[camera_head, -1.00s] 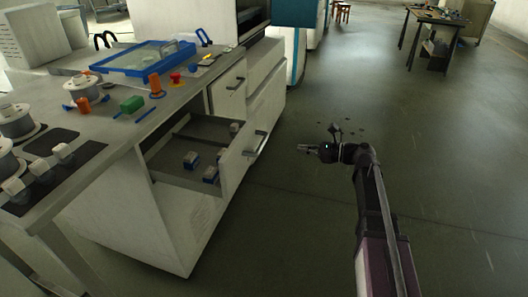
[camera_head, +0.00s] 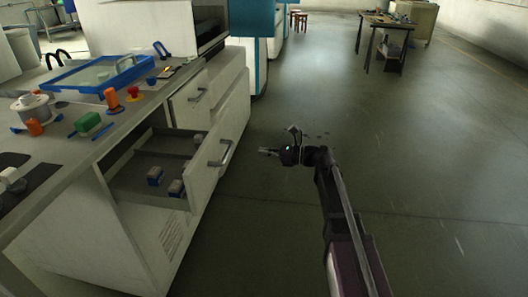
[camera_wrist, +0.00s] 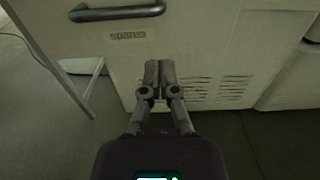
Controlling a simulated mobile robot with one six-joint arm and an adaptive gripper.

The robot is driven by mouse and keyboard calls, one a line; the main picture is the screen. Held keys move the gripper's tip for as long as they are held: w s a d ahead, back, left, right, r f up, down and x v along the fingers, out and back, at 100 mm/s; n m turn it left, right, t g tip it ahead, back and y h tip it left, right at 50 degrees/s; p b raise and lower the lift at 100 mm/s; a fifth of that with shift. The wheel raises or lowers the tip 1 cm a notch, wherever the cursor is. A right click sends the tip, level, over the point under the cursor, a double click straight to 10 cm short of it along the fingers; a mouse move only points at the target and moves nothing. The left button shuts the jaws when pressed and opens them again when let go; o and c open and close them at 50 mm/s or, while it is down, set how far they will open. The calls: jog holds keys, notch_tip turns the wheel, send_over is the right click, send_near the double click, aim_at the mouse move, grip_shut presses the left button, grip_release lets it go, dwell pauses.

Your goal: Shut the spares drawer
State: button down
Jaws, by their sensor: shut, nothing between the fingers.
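The spares drawer (camera_head: 203,177) stands pulled out from the white cabinet under the workbench in the head view. Several small blue and grey items lie inside it. Its bar handle (camera_head: 222,153) is on the front. In the wrist view the drawer front (camera_wrist: 200,32) carries the label "spares" below the dark handle (camera_wrist: 117,11). My gripper (camera_head: 262,151) is to the right of the drawer front, apart from it in the head view. In the wrist view my gripper (camera_wrist: 159,64) has its fingers together and empty, pointing toward the cabinet below the label.
The workbench top (camera_head: 128,107) holds spools, a blue-framed tray (camera_head: 97,74) and small parts. Open floor (camera_head: 400,170) lies to the right. A dark table (camera_head: 386,40) stands far back.

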aim_at(221, 147)
jog(key=a, duration=0.8)
jog(key=w+a, duration=0.1)
jog(key=a, duration=0.3)
jog(key=shift+a, duration=0.25)
